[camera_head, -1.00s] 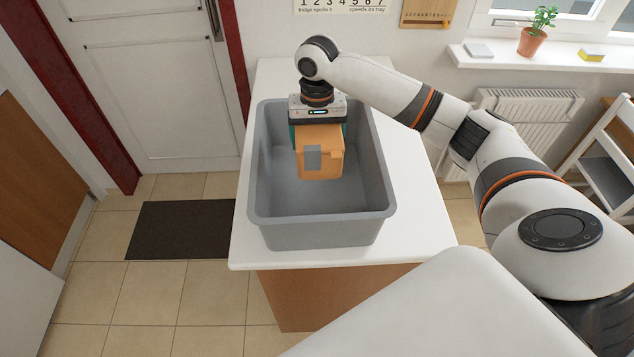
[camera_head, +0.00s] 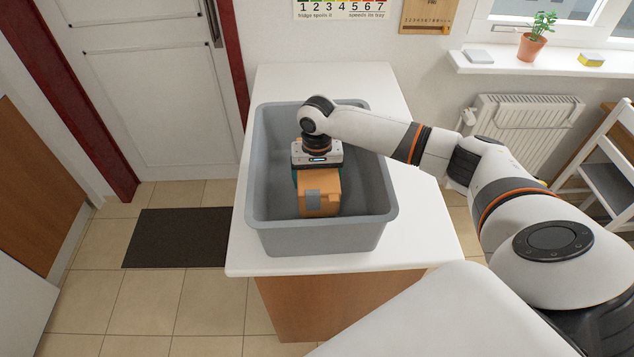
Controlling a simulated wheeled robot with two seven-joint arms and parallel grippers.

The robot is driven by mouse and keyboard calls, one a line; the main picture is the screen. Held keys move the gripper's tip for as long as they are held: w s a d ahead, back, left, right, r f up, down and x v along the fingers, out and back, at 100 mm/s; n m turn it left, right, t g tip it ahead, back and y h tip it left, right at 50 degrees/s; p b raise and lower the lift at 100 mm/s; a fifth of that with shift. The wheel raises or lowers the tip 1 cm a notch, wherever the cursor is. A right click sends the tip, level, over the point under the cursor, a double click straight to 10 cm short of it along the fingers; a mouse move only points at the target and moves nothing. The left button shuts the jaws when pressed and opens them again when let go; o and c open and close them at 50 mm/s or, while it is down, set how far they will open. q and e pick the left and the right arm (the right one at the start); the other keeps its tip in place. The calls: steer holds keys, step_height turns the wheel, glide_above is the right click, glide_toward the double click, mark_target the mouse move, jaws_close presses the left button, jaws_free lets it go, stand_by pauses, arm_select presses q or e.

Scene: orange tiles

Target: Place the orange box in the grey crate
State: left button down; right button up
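The grey crate (camera_head: 320,238) stands on a white-topped counter. The orange box (camera_head: 320,193) is inside the crate's walls, low down and near the middle; I cannot tell whether it touches the crate floor. My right gripper (camera_head: 315,172) reaches down into the crate from above, at the back of the box. It appears shut on the box, with one grey finger (camera_head: 313,199) showing against the box's near face. The other finger is hidden. My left gripper is not in view.
The white counter top (camera_head: 420,240) has free room around the crate. A wall, a radiator (camera_head: 525,125) and a windowsill with a potted plant (camera_head: 533,42) lie behind to the right. A dark mat (camera_head: 178,238) lies on the tiled floor at left.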

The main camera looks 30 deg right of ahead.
steer(key=shift+f, duration=1.2)
steer(key=o, duration=1)
steer(key=shift+f, duration=0.1)
steer(key=shift+o, duration=0.2)
step_height(320, 180, up, 11)
steer(key=shift+f+b, duration=0.15)
steer(key=shift+b, duration=0.85)
steer(key=shift+r, duration=0.75)
